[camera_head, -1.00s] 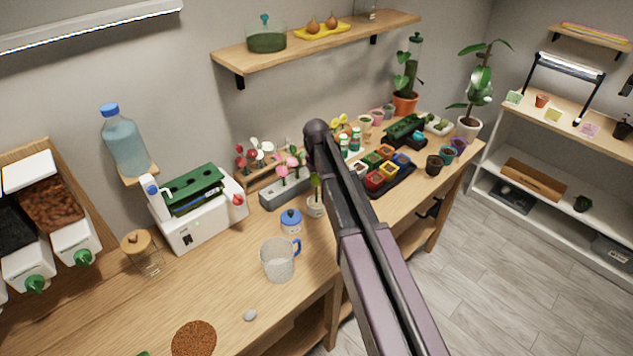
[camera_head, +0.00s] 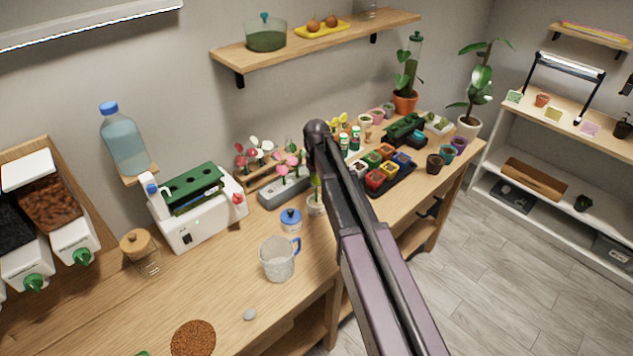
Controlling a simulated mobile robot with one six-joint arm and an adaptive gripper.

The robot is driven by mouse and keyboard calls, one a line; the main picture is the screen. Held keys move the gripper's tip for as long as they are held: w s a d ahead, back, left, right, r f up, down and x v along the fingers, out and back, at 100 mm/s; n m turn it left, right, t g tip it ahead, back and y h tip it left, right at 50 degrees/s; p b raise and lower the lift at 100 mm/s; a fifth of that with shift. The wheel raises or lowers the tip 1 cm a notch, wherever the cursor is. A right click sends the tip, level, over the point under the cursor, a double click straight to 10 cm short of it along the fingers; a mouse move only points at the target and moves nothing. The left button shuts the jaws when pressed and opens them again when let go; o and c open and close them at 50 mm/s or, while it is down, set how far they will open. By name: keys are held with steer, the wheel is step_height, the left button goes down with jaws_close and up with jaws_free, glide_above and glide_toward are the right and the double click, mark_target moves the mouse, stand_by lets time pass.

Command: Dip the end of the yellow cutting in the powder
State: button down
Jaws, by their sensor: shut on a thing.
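My arm crosses the middle of the view, and my gripper is not visible; the arm hides what lies behind it. Yellow flower heads (camera_head: 338,121) show at the back of the bench, just right of the arm's upper end. A small pale pot (camera_head: 316,206) with a yellow-green stem (camera_head: 316,183) stands left of the arm, partly covered by it. I cannot tell which of these is the yellow cutting. A small jar with a blue lid (camera_head: 290,217) stands left of the pot. No open powder can be made out with certainty.
Pink flowers stand in a grey block (camera_head: 284,192). A white machine (camera_head: 205,215) is at left. Colored pots (camera_head: 377,179) fill a black tray at right.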

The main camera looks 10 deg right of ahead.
steer(key=shift+f+b, duration=0.35)
stand_by(1.6)
steer(key=shift+r, duration=0.1)
steer(key=shift+r+p, duration=3.45)
steer(key=shift+p, duration=0.1)
steer(key=shift+f, duration=0.1)
steer(key=shift+f+b, duration=1.25)
steer(key=shift+b, duration=0.05)
